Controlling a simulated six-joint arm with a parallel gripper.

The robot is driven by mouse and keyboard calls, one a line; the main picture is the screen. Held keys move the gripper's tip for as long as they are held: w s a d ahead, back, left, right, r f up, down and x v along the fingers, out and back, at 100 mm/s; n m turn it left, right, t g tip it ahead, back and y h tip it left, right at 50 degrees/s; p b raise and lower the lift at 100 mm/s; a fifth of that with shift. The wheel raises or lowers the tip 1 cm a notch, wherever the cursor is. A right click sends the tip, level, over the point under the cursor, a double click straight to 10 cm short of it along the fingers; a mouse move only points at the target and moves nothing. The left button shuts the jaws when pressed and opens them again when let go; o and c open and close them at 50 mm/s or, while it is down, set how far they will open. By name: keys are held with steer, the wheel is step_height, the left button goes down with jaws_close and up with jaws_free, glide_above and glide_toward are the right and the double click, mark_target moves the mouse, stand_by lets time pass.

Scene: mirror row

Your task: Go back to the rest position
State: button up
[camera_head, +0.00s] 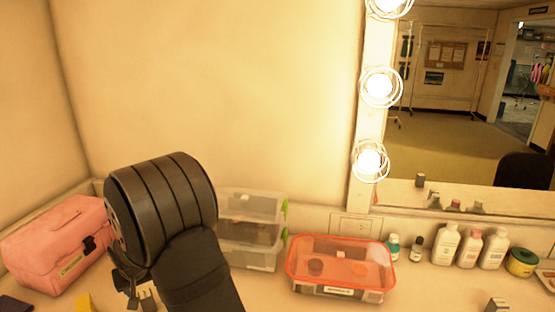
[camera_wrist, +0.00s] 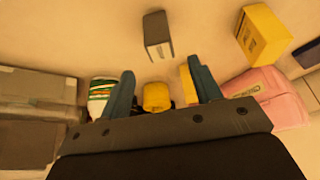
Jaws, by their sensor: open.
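My gripper (camera_wrist: 162,66) shows in the wrist view as two teal fingers spread apart, with nothing held between them. Beyond the fingers are a yellow round object (camera_wrist: 156,97) and a white and green container (camera_wrist: 101,92), both partly hidden by the gripper. A dark grey block (camera_wrist: 157,36) stands past the fingertips, apart from them. In the head view my black arm rises at the left, over the counter between the pink case (camera_head: 55,245) and the clear boxes. The fingers are mostly hidden there.
Stacked clear boxes (camera_head: 252,235) stand close to my arm, against the wall. A red-rimmed container (camera_head: 340,278) sits to their right. Several bottles (camera_head: 446,245) and a yellow-green tin (camera_head: 521,263) line the mirror (camera_head: 440,110). A yellow box (camera_wrist: 262,35) is upper right in the wrist view.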

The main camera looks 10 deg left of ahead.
steer(key=x, duration=0.8)
steer(key=shift+f, duration=0.15)
steer(key=shift+r, duration=1)
